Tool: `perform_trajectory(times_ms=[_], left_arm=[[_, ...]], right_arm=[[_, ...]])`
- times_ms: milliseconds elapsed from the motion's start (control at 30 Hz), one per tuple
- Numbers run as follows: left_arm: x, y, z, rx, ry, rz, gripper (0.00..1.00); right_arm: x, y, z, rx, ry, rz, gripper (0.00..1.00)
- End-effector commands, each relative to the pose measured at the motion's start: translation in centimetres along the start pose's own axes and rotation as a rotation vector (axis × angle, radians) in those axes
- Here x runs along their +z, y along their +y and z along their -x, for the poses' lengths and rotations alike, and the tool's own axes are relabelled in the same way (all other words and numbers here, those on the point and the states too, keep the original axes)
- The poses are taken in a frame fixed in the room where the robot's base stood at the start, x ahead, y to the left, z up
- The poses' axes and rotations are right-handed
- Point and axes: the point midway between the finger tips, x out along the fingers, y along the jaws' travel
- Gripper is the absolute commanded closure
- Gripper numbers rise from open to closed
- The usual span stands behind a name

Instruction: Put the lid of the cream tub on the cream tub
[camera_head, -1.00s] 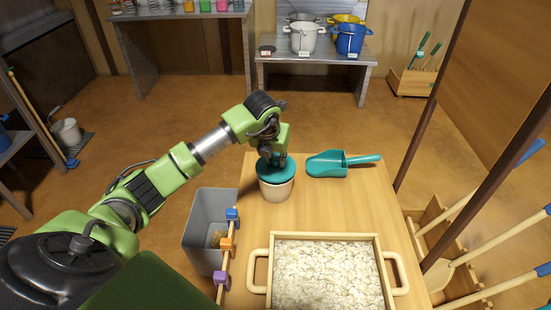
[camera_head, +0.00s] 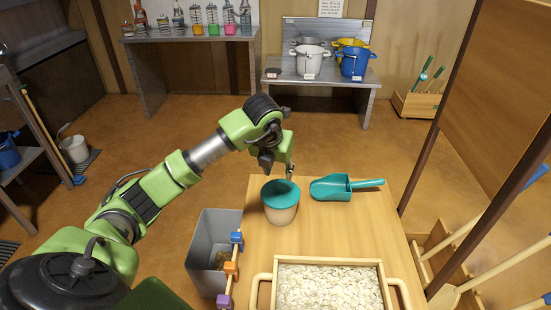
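The cream tub (camera_head: 281,213) stands upright on the wooden table. Its teal lid (camera_head: 280,193) lies over the mouth of the tub. From this angle I cannot tell whether it sits fully down all around. My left gripper (camera_head: 278,172) is just above and behind the lid, with its fingers apart and nothing between them. My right gripper does not show.
A teal scoop (camera_head: 330,187) lies to the right of the tub. A wooden tray (camera_head: 325,262) of pale flakes is in front. A grey bin (camera_head: 203,250) stands by the table's left edge, beside a rail with coloured blocks (camera_head: 231,267).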

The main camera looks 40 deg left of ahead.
Motion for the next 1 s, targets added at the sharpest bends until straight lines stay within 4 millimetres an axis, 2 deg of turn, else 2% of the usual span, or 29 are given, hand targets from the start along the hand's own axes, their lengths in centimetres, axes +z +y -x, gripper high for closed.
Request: perform_trajectory(times_ms=[33,100,333,1000], left_arm=[[0.2,0.0,1.4,-0.001,-0.005,0.0,0.64],[0.1,0.0,2.7,-0.001,-0.004,-0.001,0.64],[0.1,0.0,5.3,-0.001,-0.001,0.0,0.64],[0.0,0.0,5.6,0.0,0.0,0.001,0.64]], right_arm=[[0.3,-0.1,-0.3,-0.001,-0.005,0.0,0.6],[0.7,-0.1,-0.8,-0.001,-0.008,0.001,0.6],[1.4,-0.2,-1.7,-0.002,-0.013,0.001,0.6],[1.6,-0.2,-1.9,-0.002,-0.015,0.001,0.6]])
